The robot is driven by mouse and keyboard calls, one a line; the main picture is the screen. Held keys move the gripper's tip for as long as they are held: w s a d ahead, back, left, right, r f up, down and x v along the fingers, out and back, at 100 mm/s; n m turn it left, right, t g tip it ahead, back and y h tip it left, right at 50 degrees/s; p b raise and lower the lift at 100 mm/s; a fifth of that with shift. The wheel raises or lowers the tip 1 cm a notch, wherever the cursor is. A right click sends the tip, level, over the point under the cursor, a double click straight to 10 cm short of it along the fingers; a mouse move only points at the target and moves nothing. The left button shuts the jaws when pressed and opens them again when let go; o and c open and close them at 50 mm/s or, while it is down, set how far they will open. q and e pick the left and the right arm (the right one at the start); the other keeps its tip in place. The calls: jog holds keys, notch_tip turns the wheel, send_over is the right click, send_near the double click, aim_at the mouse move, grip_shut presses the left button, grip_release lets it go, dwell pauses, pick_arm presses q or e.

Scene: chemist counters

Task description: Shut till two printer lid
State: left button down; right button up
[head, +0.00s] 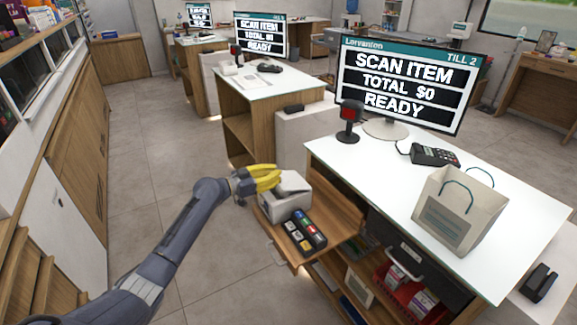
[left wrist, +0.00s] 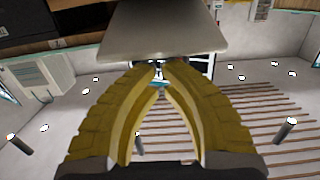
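The till two printer (head: 289,204) is a small white box on the low wooden shelf at the left end of the Till 2 counter. Its grey lid (head: 294,183) looks raised and tilted on top. My left gripper (head: 279,176) has yellow fingers and is at the printer's upper left, close to the lid. In the left wrist view the fingers (left wrist: 161,66) come together at the tips with nothing seen between them. A flat grey panel, seemingly the lid (left wrist: 168,28), lies just beyond the tips; contact cannot be told. My right gripper is not in view.
A keypad with coloured keys (head: 304,232) sits right in front of the printer on the wooden shelf (head: 345,217). The white counter (head: 380,190) holds a Till 2 screen (head: 399,84), scanner (head: 348,122), card terminal (head: 435,155) and paper bag (head: 455,215). Floor to the left is clear.

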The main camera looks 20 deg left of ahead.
aim_at(270, 195)
pick_arm(q)
jog(key=f, duration=0.1)
jog(key=s+a+f, duration=0.1)
jog(key=shift+s+f, duration=0.1)
jog(key=shift+f, duration=0.3)
jog(key=shift+s+a+f, duration=0.15)
jog(key=shift+a+f, duration=0.05)
jog(key=shift+f, duration=0.45)
jog(key=shift+s+a+f, duration=0.15)
jog(key=shift+f, duration=0.45)
